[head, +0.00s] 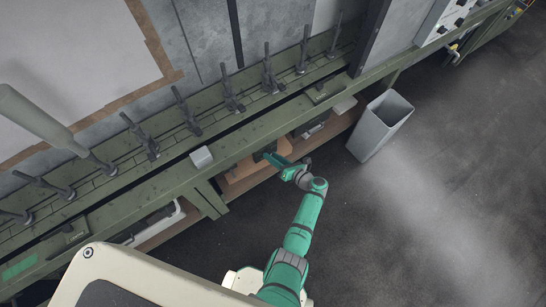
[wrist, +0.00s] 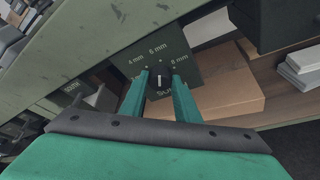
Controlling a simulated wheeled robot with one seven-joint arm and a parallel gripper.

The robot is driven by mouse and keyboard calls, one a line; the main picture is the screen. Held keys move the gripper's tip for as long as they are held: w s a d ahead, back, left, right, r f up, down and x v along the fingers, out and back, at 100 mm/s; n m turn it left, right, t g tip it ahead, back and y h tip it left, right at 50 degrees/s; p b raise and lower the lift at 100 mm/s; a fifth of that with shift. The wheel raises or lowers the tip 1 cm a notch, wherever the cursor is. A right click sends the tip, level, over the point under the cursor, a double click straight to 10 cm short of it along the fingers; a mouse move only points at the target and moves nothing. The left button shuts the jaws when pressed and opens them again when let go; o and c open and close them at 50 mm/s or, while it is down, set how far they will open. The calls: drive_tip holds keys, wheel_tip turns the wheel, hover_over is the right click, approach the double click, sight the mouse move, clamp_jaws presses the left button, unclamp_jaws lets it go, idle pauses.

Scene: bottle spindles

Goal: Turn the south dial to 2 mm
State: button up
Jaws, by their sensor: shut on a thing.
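The south dial (wrist: 159,80) is a small dark knob with a light mark on a dark green panel (wrist: 190,76) under the bench. The panel shows 4 mm, 6 mm and 8 mm around the knob; no 2 mm label is readable, and the lettering below is partly covered by my fingers. The mark is roughly upright in the wrist view; which end points is unclear. My gripper (wrist: 161,82) has its two green fingers on either side of the knob and is shut on it. In the head view my gripper (head: 272,158) is at the bench's front, and the dial is hidden.
A green bench (head: 165,186) with a row of upright spindles runs diagonally. A grey bin (head: 380,126) stands right of my arm. A cardboard box (wrist: 225,98) lies on the shelf beside the panel. The dark floor at the right is clear.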

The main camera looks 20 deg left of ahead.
drive_tip(key=shift+s+a+f+n+t+h, duration=0.2)
drive_tip(key=shift+n+t+h, duration=0.45)
drive_tip(key=shift+n+t, duration=1.5)
drive_tip(key=shift+s+a+f+n+t+h, duration=0.25)
drive_tip(key=shift+n+t+h, duration=0.45)
drive_tip(key=shift+n, duration=2.8)
drive_tip(key=shift+s+a+n+t+h, duration=0.1)
drive_tip(key=shift+s+n+t+h, duration=0.4)
drive_tip(key=shift+n+t, duration=1.65)
drive_tip(key=shift+w+n+g, duration=0.2)
drive_tip(key=shift+n+g, duration=0.5)
drive_tip(key=shift+n, duration=0.3)
drive_tip(key=o, duration=1)
drive_tip(key=shift+o, duration=0.2)
drive_tip(key=shift+s, duration=0.1)
drive_tip(key=v, duration=1)
drive_tip(key=shift+s, duration=0.3)
